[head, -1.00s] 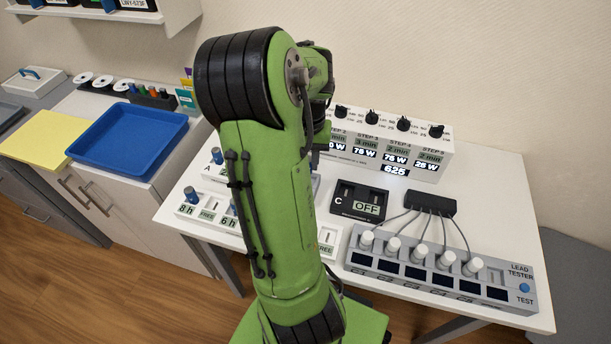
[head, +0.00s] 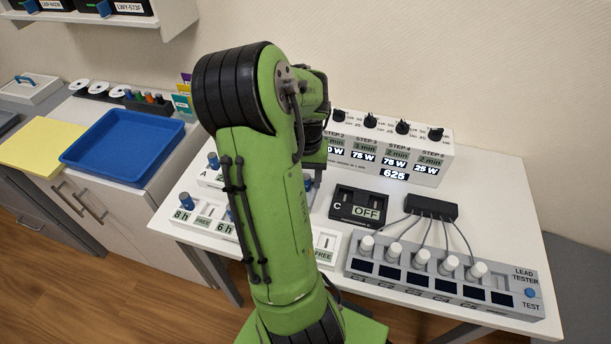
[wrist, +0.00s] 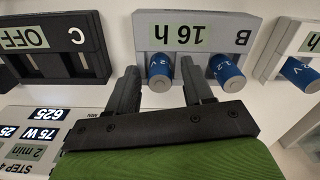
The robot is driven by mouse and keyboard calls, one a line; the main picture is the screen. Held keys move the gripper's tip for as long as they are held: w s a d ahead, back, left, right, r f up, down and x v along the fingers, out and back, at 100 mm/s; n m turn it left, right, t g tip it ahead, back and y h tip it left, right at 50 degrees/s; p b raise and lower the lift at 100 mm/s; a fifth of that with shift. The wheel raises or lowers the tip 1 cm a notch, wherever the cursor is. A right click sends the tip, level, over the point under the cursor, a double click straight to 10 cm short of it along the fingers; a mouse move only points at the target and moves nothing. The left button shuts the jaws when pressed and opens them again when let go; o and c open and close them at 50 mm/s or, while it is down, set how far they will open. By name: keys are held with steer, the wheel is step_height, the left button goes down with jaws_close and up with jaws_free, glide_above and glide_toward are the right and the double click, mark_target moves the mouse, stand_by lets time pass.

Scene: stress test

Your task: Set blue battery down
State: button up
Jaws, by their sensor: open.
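In the wrist view, my gripper (wrist: 159,68) is open, with its two dark fingers on either side of a blue battery (wrist: 160,76). That battery stands in the left slot of the grey charger B (wrist: 193,24), which reads 16 h. I cannot tell whether the fingers touch it. A second blue battery (wrist: 227,74) stands in the right slot of charger B, just outside the right finger. In the head view my green arm hides the gripper and most of charger B.
Charger C (head: 357,207) reads OFF and looks empty. Another blue battery (wrist: 303,74) stands in the neighbouring charger. The lead tester (head: 440,278), the step display box (head: 390,157) and a blue tray (head: 180,135) are around. Bare white table (head: 490,205) lies at right.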

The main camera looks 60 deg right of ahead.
mark_target(305, 176)
step_height(305, 176, up, 12)
steer(key=r+p, duration=0.1)
steer(key=p, duration=0.4)
steer(key=w+a+r+n+t, duration=0.2)
steer(key=w+a+r+n, duration=0.15)
steer(key=a, duration=0.55)
steer(key=w+a+r+n+t, duration=0.1)
steer(key=w+a+r+n, duration=0.2)
steer(key=a, duration=0.6)
steer(key=s+a+n+t, duration=0.1)
steer(key=s+a+n, duration=0.1)
steer(key=a, duration=0.4)
steer(key=s+a+n+t, duration=0.1)
steer(key=s+a+n, duration=0.1)
steer(key=a+n, duration=0.3)
steer(key=a, duration=0.2)
steer(key=shift+s+a+t+b, duration=0.25)
steer(key=shift+a+t+b, duration=0.05)
steer(key=shift+n, duration=0.25)
steer(key=shift+s, duration=0.1)
